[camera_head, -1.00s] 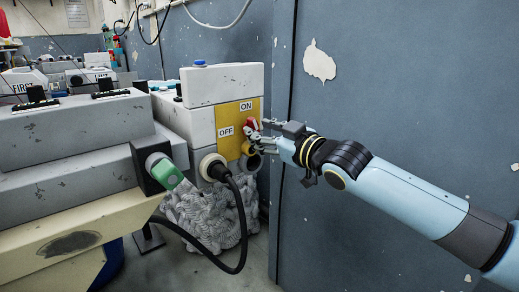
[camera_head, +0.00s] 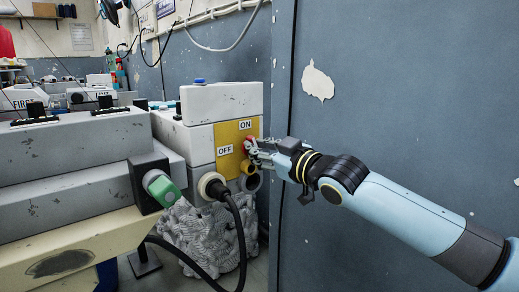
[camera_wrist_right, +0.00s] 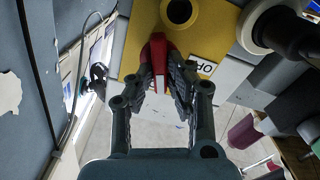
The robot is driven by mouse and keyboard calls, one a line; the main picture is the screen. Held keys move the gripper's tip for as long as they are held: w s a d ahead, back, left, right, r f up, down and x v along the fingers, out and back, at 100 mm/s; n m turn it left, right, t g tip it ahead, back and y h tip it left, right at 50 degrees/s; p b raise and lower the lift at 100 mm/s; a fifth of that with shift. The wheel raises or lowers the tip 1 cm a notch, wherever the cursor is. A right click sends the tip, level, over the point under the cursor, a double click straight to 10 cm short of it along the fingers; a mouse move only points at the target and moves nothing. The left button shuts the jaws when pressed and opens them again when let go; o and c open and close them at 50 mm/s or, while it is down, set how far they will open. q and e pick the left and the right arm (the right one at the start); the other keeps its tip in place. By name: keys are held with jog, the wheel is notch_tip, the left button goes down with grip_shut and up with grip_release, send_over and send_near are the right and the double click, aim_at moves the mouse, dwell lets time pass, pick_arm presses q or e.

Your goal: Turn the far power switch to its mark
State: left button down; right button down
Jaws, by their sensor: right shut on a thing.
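The power switch is a red handle (camera_head: 247,146) on a yellow plate (camera_head: 228,136) on the far grey machine's end. The plate carries an ON label above and an OFF label to the left. My right gripper (camera_head: 255,150) is shut on the red handle. In the right wrist view my right gripper (camera_wrist_right: 160,80) has a finger on each side of the red handle (camera_wrist_right: 158,48). The fingers hide part of the handle, so I cannot tell its exact angle against the labels. My left gripper is not in view.
A black plug and cable (camera_head: 216,188) hang below the plate. A nearer grey machine has a green handle (camera_head: 160,187). A heap of grey fabric (camera_head: 205,235) lies beneath. A blue-grey wall panel (camera_head: 390,90) stands close on the right.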

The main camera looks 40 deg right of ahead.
jog(key=m+p, duration=0.2)
jog(key=p, duration=0.1)
jog(key=shift+r+m, duration=0.3)
jog(key=shift+d+f+m+p, duration=0.1)
jog(key=shift+f+m+p, duration=0.25)
jog(key=shift+m, duration=0.65)
jog(key=c, duration=1.3)
grip_release()
